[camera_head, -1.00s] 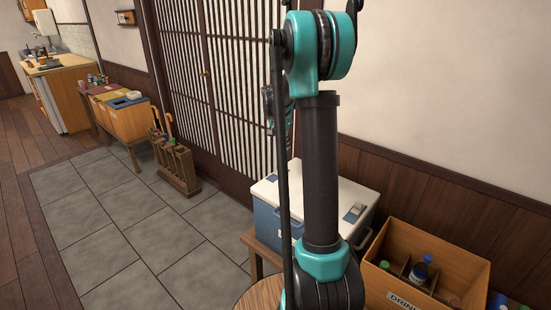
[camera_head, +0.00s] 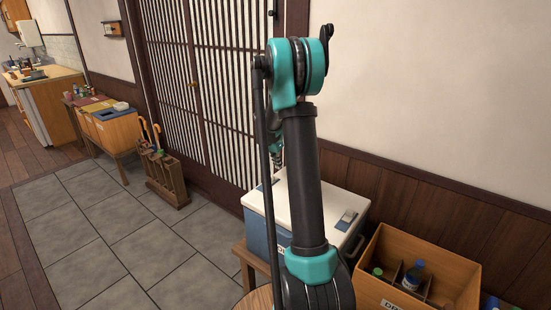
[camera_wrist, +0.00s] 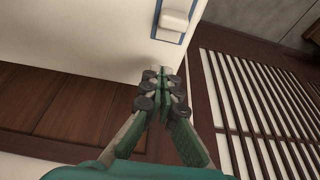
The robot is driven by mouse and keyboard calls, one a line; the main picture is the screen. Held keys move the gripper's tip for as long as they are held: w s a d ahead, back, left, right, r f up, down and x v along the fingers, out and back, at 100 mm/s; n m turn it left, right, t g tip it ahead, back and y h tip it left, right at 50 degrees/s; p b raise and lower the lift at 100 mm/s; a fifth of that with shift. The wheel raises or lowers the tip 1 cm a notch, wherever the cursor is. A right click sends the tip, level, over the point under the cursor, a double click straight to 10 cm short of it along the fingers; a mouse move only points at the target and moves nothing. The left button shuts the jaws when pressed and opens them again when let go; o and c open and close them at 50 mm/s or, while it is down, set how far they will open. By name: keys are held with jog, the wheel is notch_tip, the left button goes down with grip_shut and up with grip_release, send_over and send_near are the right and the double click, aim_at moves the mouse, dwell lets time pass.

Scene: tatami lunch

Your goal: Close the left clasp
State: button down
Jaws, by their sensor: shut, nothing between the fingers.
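The cooler box has a white lid (camera_head: 318,202) and a blue body (camera_head: 256,232). It stands on a wooden stand, with the lid down. One clasp plate, blue with a pale part (camera_head: 346,218), shows at the lid's right end. In the wrist view, a white clasp (camera_wrist: 174,20) in a blue frame sits on the white surface; I cannot tell which clasp it is. My gripper (camera_wrist: 163,76) is shut and empty, just below that clasp in the picture and apart from it.
A wooden drinks crate (camera_head: 452,281) with bottles stands right of the cooler. An umbrella stand (camera_head: 166,177) is by the slatted door (camera_head: 226,90). The wall is close behind the cooler. The tiled floor (camera_head: 150,245) at left is clear.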

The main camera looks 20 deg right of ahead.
aim_at(271, 180)
jog(key=x, duration=0.2)
jog(key=shift+a+f, duration=0.15)
jog(key=shift+f, duration=0.25)
jog(key=shift+s+a+r, duration=0.1)
jog(key=shift+s+a, duration=0.7)
jog(key=shift+a, duration=0.2)
jog(key=shift+s+a, duration=0.3)
jog(key=shift+a, duration=0.1)
jog(key=shift+s+a, duration=0.45)
jog(key=shift+a, duration=0.25)
jog(key=shift+s+a, duration=0.45)
jog(key=shift+a, duration=0.2)
jog(key=w+d, duration=0.2)
jog(key=d, duration=0.1)
jog(key=shift+w+d, duration=0.15)
jog(key=shift+d, duration=0.05)
jog(key=v, duration=1)
jog(key=shift+w, duration=0.15)
